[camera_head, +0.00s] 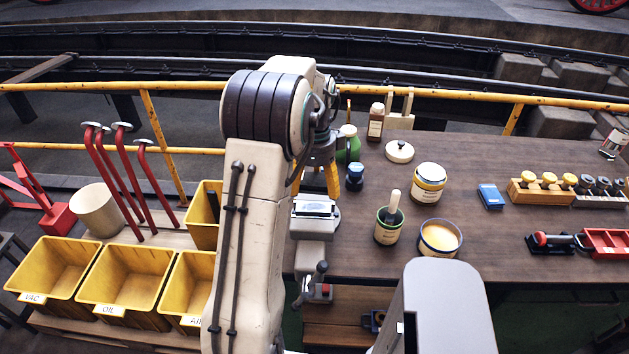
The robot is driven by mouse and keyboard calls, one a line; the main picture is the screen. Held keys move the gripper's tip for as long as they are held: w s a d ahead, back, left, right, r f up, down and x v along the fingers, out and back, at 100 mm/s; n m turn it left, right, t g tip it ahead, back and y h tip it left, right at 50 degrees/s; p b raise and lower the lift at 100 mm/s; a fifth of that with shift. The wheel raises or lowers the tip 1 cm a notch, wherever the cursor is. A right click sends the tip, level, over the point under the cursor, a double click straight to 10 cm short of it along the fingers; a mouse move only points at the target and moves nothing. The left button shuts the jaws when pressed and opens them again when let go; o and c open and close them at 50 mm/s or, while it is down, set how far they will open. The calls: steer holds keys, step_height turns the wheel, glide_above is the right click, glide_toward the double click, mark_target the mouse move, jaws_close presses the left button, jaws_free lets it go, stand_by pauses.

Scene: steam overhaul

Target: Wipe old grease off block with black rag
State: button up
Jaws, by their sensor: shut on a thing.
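My gripper (317,183), with yellow fingers, points down just behind and above a pale grey stand at the left end of the bench. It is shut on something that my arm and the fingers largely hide. A block with a silvery top (315,208) sits on the stand (313,228), just below the fingertips. I cannot tell whether the gripper's load touches the block. I cannot make out the black rag clearly, nor any grease on the block.
Close to the gripper stand a small blue-capped jar (355,177) and a green container (347,146). An open green tin with a brush (388,225) and a cream-filled tin (440,238) stand further right. Yellow bins (123,285) and red levers (120,180) are at left. A yellow rail (430,94) runs behind.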

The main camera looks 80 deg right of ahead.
mark_target(318, 211)
steer(key=shift+w, duration=0.3)
steer(key=shift+f, duration=0.1)
steer(key=shift+s+f+n+b, duration=0.15)
steer(key=shift+f+n+b, duration=0.15)
steer(key=shift+b, duration=0.05)
steer(key=shift+f+b, duration=2.05)
steer(key=shift+f, duration=0.5)
steer(key=shift+f+b, duration=0.45)
steer(key=shift+f, duration=0.1)
steer(key=shift+w+r, duration=0.1)
steer(key=shift+w, duration=0.75)
steer(key=shift+s+f, duration=0.2)
steer(key=shift+s, duration=1.4)
steer(key=shift+w, duration=0.1)
